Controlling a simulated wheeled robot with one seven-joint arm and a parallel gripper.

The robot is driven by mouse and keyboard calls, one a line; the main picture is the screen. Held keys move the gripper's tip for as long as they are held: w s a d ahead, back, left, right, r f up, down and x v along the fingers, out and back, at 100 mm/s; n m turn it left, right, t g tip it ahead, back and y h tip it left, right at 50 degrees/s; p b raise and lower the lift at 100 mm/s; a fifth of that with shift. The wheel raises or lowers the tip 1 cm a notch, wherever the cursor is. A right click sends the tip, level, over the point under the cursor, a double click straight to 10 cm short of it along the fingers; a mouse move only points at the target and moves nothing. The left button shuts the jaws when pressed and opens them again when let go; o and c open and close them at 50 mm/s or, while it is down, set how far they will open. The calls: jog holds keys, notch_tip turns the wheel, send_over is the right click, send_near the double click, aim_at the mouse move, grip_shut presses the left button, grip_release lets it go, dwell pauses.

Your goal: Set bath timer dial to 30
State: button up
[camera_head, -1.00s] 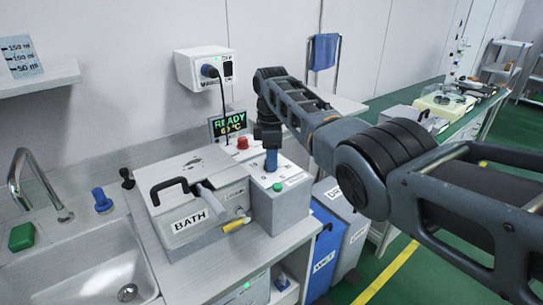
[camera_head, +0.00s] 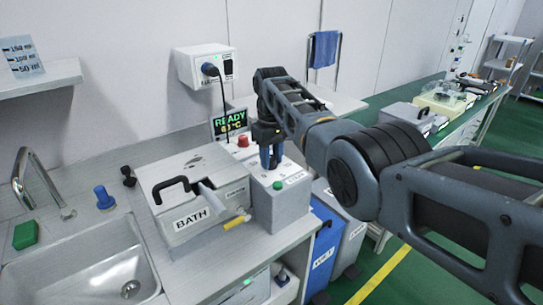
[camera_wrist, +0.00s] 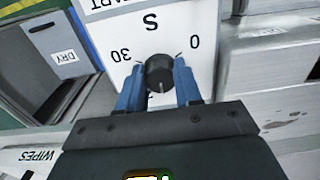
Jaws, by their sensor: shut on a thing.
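The timer dial (camera_wrist: 159,72) is a small dark round knob on a white label panel (camera_wrist: 185,25) in the wrist view. A pale line on it points toward the bottom of that picture. Around it are 30 at left, 0 at right, a mark like 5 or S above, and a mostly hidden mark below. My gripper (camera_wrist: 160,82) is shut on the dial, one blue finger on each side. In the head view, my gripper (camera_head: 270,163) points down at the grey control box (camera_head: 272,212), hiding the dial there.
The BATH box (camera_head: 190,215) with a black handle stands left of the control box. A green button (camera_head: 278,186) and a red button (camera_head: 242,141) are close to my gripper. Behind are the READY display (camera_head: 230,124) and a wall box (camera_head: 190,62) with a cable. The sink (camera_head: 100,270) is at left.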

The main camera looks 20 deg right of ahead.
jog(key=m, duration=0.6)
jog(key=shift+a+m, duration=0.1)
jog(key=shift+m, duration=0.2)
jog(key=m, duration=0.5)
jog(key=m+b, duration=0.1)
jog(key=m, duration=0.4)
jog(key=shift+w+a+m, duration=0.1)
jog(key=shift+m, duration=0.3)
jog(key=m+b, duration=0.1)
jog(key=m, duration=0.4)
jog(key=shift+w+m, duration=0.1)
jog(key=shift+m, duration=0.2)
jog(key=o, duration=1)
jog(key=shift+o, duration=0.2)
jog(key=shift+r+b, duration=0.5)
jog(key=shift+r, duration=3.4)
